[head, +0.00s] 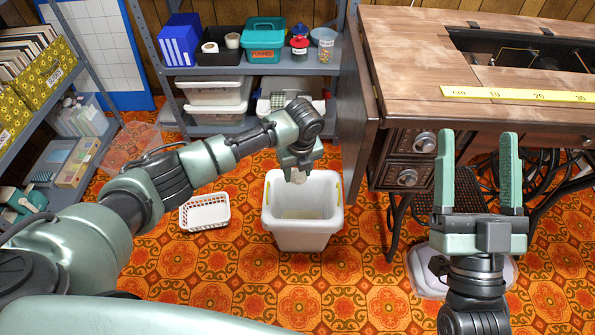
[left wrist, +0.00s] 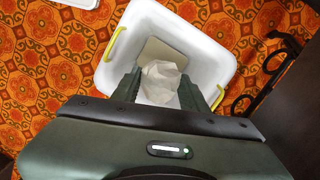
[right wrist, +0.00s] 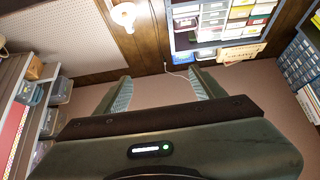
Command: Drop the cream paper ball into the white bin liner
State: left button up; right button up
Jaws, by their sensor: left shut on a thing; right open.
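The cream paper ball (left wrist: 160,82) is crumpled and sits between the fingers of my left gripper (left wrist: 165,92), which is shut on it. In the head view the paper ball (head: 298,176) shows just below my left gripper (head: 297,170), over the back part of the bin opening. The white bin (head: 305,238) stands on the floor, open at the top, with yellow handles at its sides. In the left wrist view the bin (left wrist: 205,40) lies beneath the ball, with a beige patch at its bottom. No separate liner can be told apart. My right gripper (head: 478,180) is open and empty, raised at the right.
A small white basket (head: 205,212) lies on the patterned floor left of the bin. The sewing table (head: 410,90) stands to the right, with a treadle below. A lidded clear container (head: 425,272) is under my right arm. Shelves (head: 250,70) stand behind.

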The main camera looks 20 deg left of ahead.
aim_at(298, 173)
pick_arm(q)
jog(key=o, duration=1.4)
jog(key=shift+c, duration=0.2)
jog(key=shift+r, duration=0.15)
jog(key=r+p, duration=0.1)
jog(key=r, duration=0.1)
jog(key=r+p, duration=0.1)
jog(key=shift+s+d+r, duration=0.2)
jog(key=shift+r, duration=0.2)
jog(key=r, duration=0.1)
jog(key=r+p, duration=0.1)
jog(key=r, duration=0.1)
jog(key=shift+s+d+r, duration=0.15)
jog(key=shift+s+r, duration=0.15)
pick_arm(e)
notch_tip(298, 173, down, 14)
jog(key=w+d+g+h, duration=0.1)
jog(key=w+g+h, duration=0.1)
jog(key=g, duration=0.6)
jog(key=shift+w+d+f+g+h, duration=0.15)
jog(key=shift+w+d+g+h, duration=0.1)
jog(key=shift+g+h, duration=0.15)
